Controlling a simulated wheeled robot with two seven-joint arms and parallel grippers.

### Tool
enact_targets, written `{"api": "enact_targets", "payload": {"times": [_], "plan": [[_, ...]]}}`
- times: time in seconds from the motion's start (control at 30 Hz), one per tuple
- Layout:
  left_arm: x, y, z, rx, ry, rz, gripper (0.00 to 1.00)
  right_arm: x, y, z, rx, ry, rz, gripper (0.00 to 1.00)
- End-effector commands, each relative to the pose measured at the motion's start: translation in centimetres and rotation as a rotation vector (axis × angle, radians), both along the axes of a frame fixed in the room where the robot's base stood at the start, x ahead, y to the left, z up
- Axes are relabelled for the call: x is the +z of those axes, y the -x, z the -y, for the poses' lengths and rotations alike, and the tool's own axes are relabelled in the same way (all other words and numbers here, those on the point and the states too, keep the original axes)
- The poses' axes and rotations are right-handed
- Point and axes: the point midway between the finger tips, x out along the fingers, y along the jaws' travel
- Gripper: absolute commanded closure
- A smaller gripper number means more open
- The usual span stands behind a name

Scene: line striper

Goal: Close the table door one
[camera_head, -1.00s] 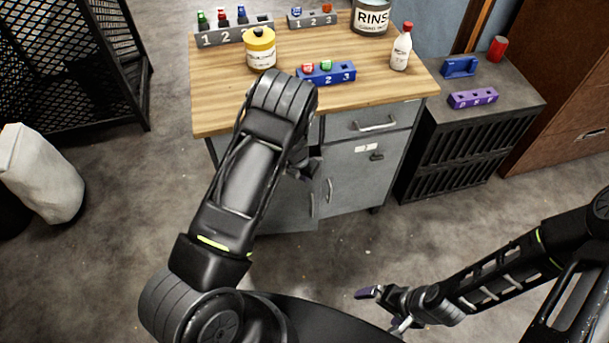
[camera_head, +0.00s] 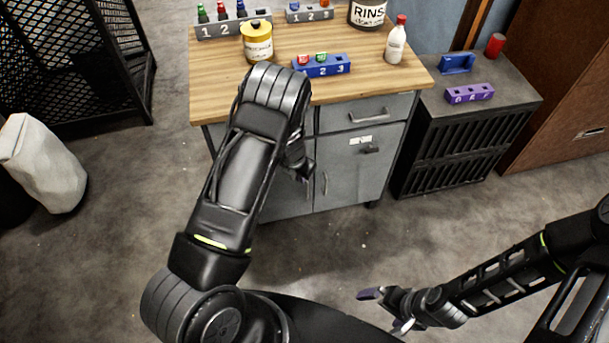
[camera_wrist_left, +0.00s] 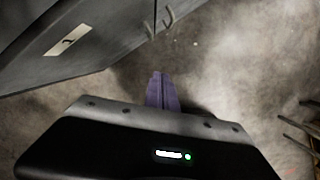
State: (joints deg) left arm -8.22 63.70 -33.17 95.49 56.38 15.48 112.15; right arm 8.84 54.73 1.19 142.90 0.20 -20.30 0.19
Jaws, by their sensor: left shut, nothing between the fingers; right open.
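The wooden-topped table (camera_head: 350,92) has grey doors and a drawer below its top. The right door (camera_head: 350,178), with a white label and upright handle, looks shut. The left door (camera_head: 285,204) is mostly hidden behind my left arm; it looks nearly flush, but I cannot tell whether it is fully shut. My left gripper (camera_head: 303,174) is shut and empty in front of the left door. Its purple fingertips (camera_wrist_left: 162,92) show over the floor in the left wrist view, apart from the door panels (camera_wrist_left: 75,45) and their handles. My right gripper (camera_head: 385,309) is open and empty, low over the floor.
A yellow-lidded jar (camera_head: 257,45), a blue rack (camera_head: 321,66) and a white bottle (camera_head: 396,42) stand on the table. A dark slatted cabinet (camera_head: 460,150) stands to its right. A pale sack (camera_head: 45,165) stands at left. The floor before the table is clear.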

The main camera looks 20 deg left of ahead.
Motion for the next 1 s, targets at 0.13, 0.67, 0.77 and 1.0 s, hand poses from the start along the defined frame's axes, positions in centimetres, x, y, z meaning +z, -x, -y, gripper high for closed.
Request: {"api": "enact_targets", "payload": {"times": [0.13,0.67,0.77,1.0], "plan": [[2.9,0.2,0.5,-0.005,-0.001,0.008,1.0,0.1,0.0,-0.1,0.002,-0.001,0.001,0.01],[9.3,1.7,1.4,-0.002,-0.001,0.005,1.0,0.5,0.0,0.0,0.001,0.001,-0.001,0.01],[9.2,1.7,1.4,-0.002,-0.001,0.004,1.0,0.5,0.0,-0.1,0.001,0.001,-0.001,0.01],[9.2,1.6,1.4,-0.002,-0.001,0.005,1.0,0.5,0.0,-0.1,0.001,0.001,-0.001,0.01]]}}
